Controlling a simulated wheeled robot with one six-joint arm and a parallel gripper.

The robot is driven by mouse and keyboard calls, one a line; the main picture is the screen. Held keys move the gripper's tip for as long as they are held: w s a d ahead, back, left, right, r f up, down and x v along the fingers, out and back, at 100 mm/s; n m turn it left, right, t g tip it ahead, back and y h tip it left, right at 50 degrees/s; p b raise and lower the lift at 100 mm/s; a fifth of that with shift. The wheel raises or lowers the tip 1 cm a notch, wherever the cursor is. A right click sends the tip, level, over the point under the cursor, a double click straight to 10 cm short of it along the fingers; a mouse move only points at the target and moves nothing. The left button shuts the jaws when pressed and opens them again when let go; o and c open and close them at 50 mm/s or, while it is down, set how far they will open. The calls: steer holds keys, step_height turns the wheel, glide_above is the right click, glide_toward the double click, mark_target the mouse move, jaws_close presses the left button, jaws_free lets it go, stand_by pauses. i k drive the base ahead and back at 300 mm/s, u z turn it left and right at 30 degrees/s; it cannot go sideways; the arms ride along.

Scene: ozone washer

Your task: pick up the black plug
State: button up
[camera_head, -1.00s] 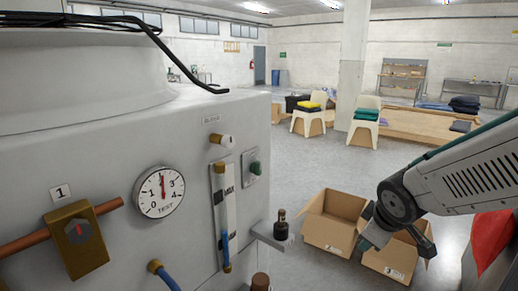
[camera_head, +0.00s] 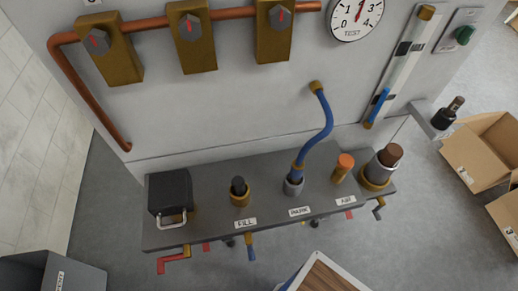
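A small black plug (camera_head: 239,186) stands upright in a brass fitting (camera_head: 240,198) on the dark shelf, behind the FILL label (camera_head: 246,223). Another dark piece with a brownish top (camera_head: 448,114) stands on a small grey bracket at the washer's right side. My gripper is not in view now.
The shelf (camera_head: 215,232) also bears a black box with a metal handle (camera_head: 170,193), a blue hose (camera_head: 327,125) in the PARK socket, an orange-capped post (camera_head: 343,167) and a brown-topped cylinder (camera_head: 384,164). Valve handles hang below. Cardboard boxes (camera_head: 478,160) stand at right.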

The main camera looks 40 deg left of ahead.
mark_target(238, 182)
steer(key=u, duration=1.6)
steer(key=k, duration=1.25)
steer(key=u, duration=0.1)
steer(key=i, duration=0.5)
steer(key=z, duration=0.5)
